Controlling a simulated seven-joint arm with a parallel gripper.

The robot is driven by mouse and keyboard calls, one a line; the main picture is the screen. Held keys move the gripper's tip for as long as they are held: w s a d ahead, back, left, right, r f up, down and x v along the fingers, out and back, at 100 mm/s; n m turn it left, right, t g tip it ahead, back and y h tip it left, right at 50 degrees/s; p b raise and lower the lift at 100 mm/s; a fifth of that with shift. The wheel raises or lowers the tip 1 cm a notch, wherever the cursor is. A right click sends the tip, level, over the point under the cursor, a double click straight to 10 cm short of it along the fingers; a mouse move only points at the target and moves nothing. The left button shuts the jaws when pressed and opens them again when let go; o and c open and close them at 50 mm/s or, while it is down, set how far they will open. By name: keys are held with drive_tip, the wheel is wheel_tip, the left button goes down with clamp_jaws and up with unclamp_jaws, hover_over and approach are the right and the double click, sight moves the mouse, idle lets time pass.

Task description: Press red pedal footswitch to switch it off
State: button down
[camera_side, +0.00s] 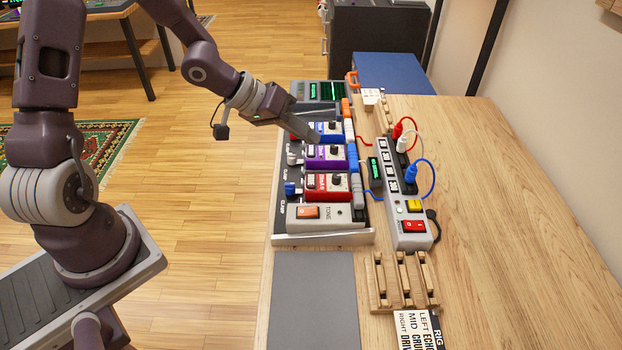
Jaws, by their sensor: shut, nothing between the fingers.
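The red pedal (328,186) sits on the pedalboard (325,240), between the purple pedal and a grey pedal with an orange switch. It has a dark knob on its top. Its footswitch is too small to make out clearly. My gripper (316,138) is shut and empty. It is over the far half of the board, by the blue pedal (334,132) and the purple pedal (325,161), beyond the red pedal in the picture. I cannot tell whether the fingertips touch anything.
A grey power strip (408,238) with plugs and cables stands right of the board. A wooden rack (392,285) and a label card (418,330) lie in front. A dark grey mat (313,300) lies before the board. The table's right side is clear.

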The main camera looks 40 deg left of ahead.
sight(306, 180)
drive_tip(key=shift+f, duration=4.45)
drive_tip(key=shift+f, duration=0.4)
drive_tip(key=shift+f, duration=0.45)
drive_tip(key=shift+r, duration=0.9)
drive_tip(key=shift+r, duration=2.5)
